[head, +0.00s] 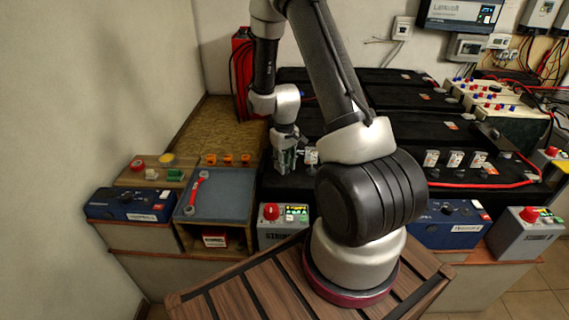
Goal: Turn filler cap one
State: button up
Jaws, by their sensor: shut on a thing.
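My gripper (286,162) points down at the left end of the front black battery (400,180). Its fingers are shut on filler cap one, which they hide almost fully, so I cannot tell how far the cap is turned. Another small white-topped cap (311,157) stands just to the right of the gripper. Several more such caps (456,159) stand in a row farther right on the same battery, beyond my arm.
A grey tray (230,205) with a red wrench (197,192) lies left of the battery. A grey control box (283,226) with a red knob stands in front. Blue boxes (130,203) stand at left and right. Red cables (485,185) run along the battery's right side.

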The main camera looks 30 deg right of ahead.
jog(key=m, duration=0.3)
jog(key=shift+m, duration=2.3)
jog(key=o, duration=0.7)
jog(key=shift+o, duration=0.2)
jog(key=shift+r, duration=0.15)
notch_tip(320, 180, up, 12)
